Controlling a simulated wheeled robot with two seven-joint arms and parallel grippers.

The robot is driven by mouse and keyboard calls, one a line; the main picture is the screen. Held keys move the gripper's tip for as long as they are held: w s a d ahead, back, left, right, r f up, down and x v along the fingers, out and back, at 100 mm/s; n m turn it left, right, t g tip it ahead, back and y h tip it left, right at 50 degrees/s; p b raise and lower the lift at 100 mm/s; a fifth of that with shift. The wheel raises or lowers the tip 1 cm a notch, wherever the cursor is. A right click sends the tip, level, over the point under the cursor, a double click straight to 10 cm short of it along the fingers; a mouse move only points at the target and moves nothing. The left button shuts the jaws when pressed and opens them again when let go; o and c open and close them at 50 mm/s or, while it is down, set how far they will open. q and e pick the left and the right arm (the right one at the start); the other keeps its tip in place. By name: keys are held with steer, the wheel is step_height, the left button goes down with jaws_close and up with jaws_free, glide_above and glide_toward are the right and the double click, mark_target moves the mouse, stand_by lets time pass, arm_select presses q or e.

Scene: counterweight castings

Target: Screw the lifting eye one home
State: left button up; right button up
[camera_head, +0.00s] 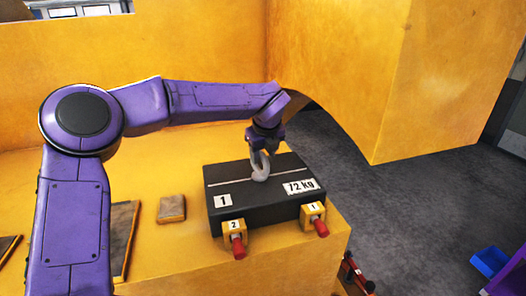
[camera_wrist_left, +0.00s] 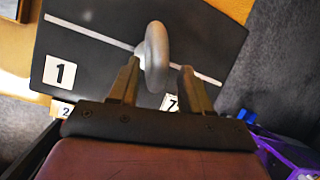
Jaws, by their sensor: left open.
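The lifting eye (camera_head: 261,166) is a pale grey ring standing on top of a dark casting (camera_head: 240,185) marked "1" and "72 kg". In the left wrist view the eye (camera_wrist_left: 157,58) stands between the two fingers of my left gripper (camera_wrist_left: 158,85). The fingers are apart, with a visible gap on the right side of the ring. In the head view my left gripper (camera_head: 263,147) reaches down onto the eye from above. The eye's thread and seat are hidden. My right gripper is not in view.
Yellow blocks labelled "2" (camera_head: 234,227) and "1" (camera_head: 313,211), with red ends, sit at the casting's front. A small brown pad (camera_head: 171,208) lies to the left. A yellow wall (camera_head: 370,80) rises behind and right. A blue bin (camera_head: 490,262) stands on the grey floor.

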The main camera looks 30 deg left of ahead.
arm_select(q)
steer(key=shift+s+r, duration=0.15)
steer(key=shift+s, duration=0.15)
steer(key=shift+c, duration=0.6)
steer(key=c, duration=0.5)
steer(key=shift+d, duration=0.1)
jaws_close()
